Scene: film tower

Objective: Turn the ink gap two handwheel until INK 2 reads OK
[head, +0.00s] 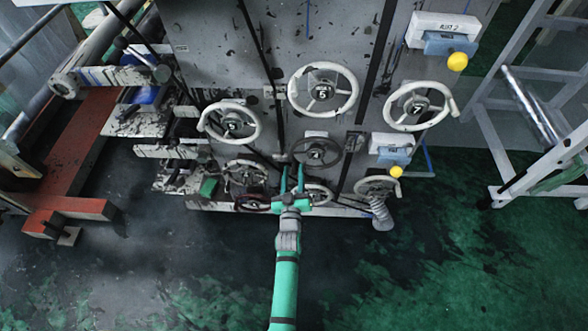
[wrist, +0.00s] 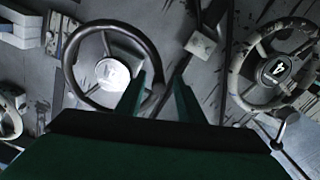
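Several handwheels stand on the grey machine face; I cannot tell which is ink gap two. In the head view a dark handwheel (head: 316,152) sits up and right of my gripper (head: 292,172). In the wrist view a dark handwheel (wrist: 74,60) with a pale, washed-out hub is at left, and its near rim shows between the two fingers of my gripper (wrist: 160,78). The fingers are apart; contact with the rim cannot be told. A pale, paint-flecked handwheel (wrist: 240,75) with a black hub marked 4 is at right. No INK 2 reading is legible.
Pale handwheels (head: 323,67) stand above, and lower wheels (head: 252,203) crowd beside my gripper. Boxes with yellow knobs (head: 457,62) are at right. A ladder-like frame (head: 490,140) stands far right, a red step (head: 75,207) at left. The stained floor (head: 420,270) in front is clear.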

